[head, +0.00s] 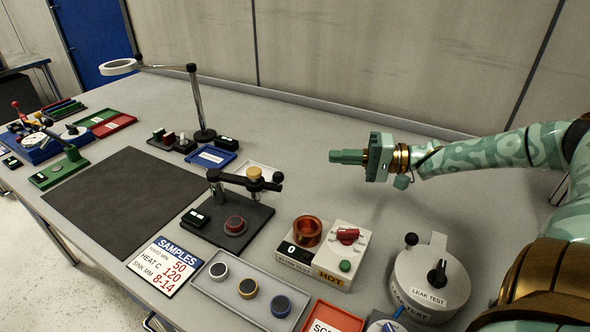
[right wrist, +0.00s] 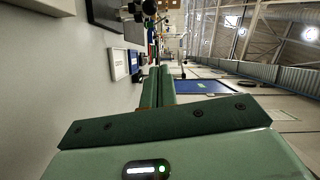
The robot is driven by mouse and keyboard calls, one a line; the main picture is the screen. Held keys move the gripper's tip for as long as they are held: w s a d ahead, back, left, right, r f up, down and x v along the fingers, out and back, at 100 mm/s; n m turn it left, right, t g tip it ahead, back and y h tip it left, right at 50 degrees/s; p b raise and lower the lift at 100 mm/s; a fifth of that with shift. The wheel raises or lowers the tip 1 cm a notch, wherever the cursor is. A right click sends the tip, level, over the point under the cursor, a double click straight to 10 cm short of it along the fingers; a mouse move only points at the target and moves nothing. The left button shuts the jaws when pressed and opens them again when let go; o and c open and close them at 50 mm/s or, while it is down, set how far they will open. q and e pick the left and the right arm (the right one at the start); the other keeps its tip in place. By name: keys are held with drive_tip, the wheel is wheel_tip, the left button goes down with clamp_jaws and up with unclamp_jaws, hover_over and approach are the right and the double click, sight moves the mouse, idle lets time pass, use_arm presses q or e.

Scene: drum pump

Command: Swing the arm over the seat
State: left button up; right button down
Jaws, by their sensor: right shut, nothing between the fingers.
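A black fixture base (head: 262,212) stands mid-table with a round seat (head: 235,226) that has a dark red top. A black swing arm (head: 236,180) runs from a post at the back left toward the right, ending in a dark knob (head: 277,178). The arm lies behind the seat in the head view, not visibly above it. My right gripper (head: 335,156) is shut and empty, above the table to the right of the arm and apart from it. Its closed fingers also show in the right wrist view (right wrist: 166,85). My left gripper is not in view.
A tan round piece (head: 254,173) shows at a pale tray (head: 270,168) just behind the arm. A ring-lamp post (head: 197,105) stands behind left.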

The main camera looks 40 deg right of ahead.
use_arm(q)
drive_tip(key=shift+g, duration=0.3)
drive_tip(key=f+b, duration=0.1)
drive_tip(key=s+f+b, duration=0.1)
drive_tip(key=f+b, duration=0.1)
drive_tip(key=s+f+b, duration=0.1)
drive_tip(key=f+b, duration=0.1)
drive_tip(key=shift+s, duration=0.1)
use_arm(e)
drive_tip(key=w+a+f, duration=0.1)
drive_tip(key=w+a, duration=0.3)
drive_tip(key=a, duration=0.5)
drive_tip(key=shift+w+a+f, duration=0.2)
drive_tip(key=shift+w+a, duration=0.05)
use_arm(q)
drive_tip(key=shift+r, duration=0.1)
